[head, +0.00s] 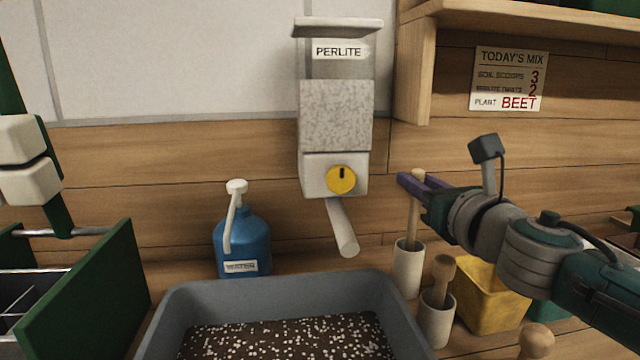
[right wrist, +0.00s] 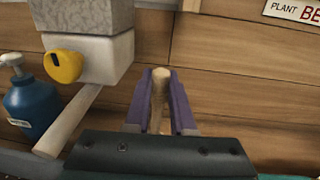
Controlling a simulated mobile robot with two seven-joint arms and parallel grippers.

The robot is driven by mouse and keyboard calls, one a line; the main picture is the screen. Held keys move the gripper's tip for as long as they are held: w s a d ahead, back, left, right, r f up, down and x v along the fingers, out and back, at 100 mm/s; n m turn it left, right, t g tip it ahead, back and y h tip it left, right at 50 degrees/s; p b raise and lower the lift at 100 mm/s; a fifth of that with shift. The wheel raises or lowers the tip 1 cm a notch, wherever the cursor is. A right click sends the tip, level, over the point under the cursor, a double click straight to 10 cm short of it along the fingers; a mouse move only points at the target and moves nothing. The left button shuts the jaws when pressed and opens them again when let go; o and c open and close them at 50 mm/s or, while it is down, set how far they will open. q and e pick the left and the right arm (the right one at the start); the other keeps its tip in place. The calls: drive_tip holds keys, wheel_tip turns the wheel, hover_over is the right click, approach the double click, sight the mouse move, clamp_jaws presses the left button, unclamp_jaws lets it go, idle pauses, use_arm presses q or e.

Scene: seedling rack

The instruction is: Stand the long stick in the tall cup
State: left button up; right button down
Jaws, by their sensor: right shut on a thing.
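The long wooden stick (head: 413,217) stands close to upright at the right of the dispenser. Its lower end is inside the mouth of the tall white cup (head: 408,270), or right behind its rim; I cannot see how deep it goes. My right gripper (head: 415,184) is shut on the stick near its top, with purple fingers on both sides. In the right wrist view the stick (right wrist: 160,90) shows between the fingers (right wrist: 160,100). My left gripper is not in view.
A second white cup (head: 436,318) holds a shorter wooden tool (head: 442,272). A yellow pot (head: 490,295) stands to the right. The grey tray (head: 285,293) of speckled soil is in front, with the blue water bottle (head: 242,245) and perlite dispenser (head: 335,115) behind.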

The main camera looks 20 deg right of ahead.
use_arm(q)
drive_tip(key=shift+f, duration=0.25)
use_arm(e)
drive_tip(key=shift+f, duration=0.2)
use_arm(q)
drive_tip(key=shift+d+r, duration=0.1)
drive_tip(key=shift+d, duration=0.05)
use_arm(e)
drive_tip(key=c, duration=0.8)
unclamp_jaws()
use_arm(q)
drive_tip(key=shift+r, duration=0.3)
use_arm(e)
drive_tip(key=shift+o, duration=0.2)
drive_tip(key=shift+r, duration=0.35)
use_arm(q)
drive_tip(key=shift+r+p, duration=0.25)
drive_tip(key=shift+p, duration=0.15)
use_arm(e)
drive_tip(key=s+a, duration=0.2)
drive_tip(key=s, duration=1)
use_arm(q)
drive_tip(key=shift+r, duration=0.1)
use_arm(e)
drive_tip(key=shift+d, duration=0.1)
